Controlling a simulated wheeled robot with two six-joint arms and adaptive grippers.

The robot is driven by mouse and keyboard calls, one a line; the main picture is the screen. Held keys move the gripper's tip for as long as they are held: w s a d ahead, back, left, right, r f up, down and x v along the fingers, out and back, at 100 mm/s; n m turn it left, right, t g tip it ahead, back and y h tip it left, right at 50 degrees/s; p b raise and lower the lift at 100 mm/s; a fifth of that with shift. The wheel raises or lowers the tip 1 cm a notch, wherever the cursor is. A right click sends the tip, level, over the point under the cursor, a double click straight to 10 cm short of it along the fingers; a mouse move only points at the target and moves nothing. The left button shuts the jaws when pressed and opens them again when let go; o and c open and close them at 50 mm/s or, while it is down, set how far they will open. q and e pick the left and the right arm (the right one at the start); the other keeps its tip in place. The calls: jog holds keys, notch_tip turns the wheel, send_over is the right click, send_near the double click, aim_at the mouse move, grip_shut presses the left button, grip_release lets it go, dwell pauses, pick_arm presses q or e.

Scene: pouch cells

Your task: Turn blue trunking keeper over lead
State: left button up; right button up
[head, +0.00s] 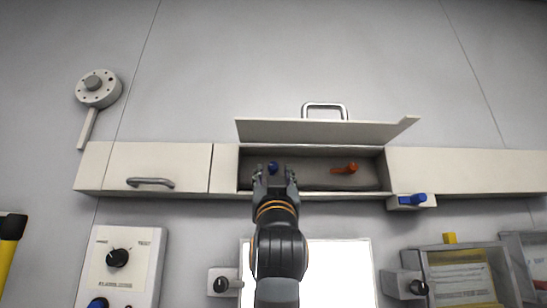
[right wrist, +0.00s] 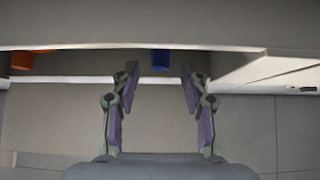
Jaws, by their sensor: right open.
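The blue trunking keeper (head: 273,167) is a small blue knob in the open bay of the cream wall trunking (head: 450,172), near the bay's left end. In the right wrist view the blue keeper (right wrist: 160,59) shows between and just beyond my fingertips, apart from them. My right gripper (head: 274,174) is open and empty, pointing up at the bay just below the keeper. Its two spread fingers (right wrist: 158,75) also show in the right wrist view. I cannot make out a lead; the gripper hides part of the bay. My left gripper is out of view.
An orange keeper (head: 345,169) lies sideways in the bay to the right. The raised lid (head: 320,132) overhangs the bay. A blue-handled block (head: 408,200) sits below the trunking. A control box (head: 120,265) and clear bins (head: 460,275) are lower on the wall.

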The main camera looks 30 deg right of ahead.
aim_at(274, 167)
jog(key=p+x, duration=0.1)
jog(key=x, duration=0.2)
jog(key=shift+w+d+r, duration=0.1)
jog(key=shift+d+r, duration=0.05)
jog(key=shift+r, duration=0.05)
jog(key=shift+w+r+p, duration=0.1)
jog(key=shift+r+p, duration=0.1)
jog(key=shift+p, duration=0.1)
jog(key=shift+r, duration=0.1)
jog(key=shift+w, duration=0.1)
grip_shut()
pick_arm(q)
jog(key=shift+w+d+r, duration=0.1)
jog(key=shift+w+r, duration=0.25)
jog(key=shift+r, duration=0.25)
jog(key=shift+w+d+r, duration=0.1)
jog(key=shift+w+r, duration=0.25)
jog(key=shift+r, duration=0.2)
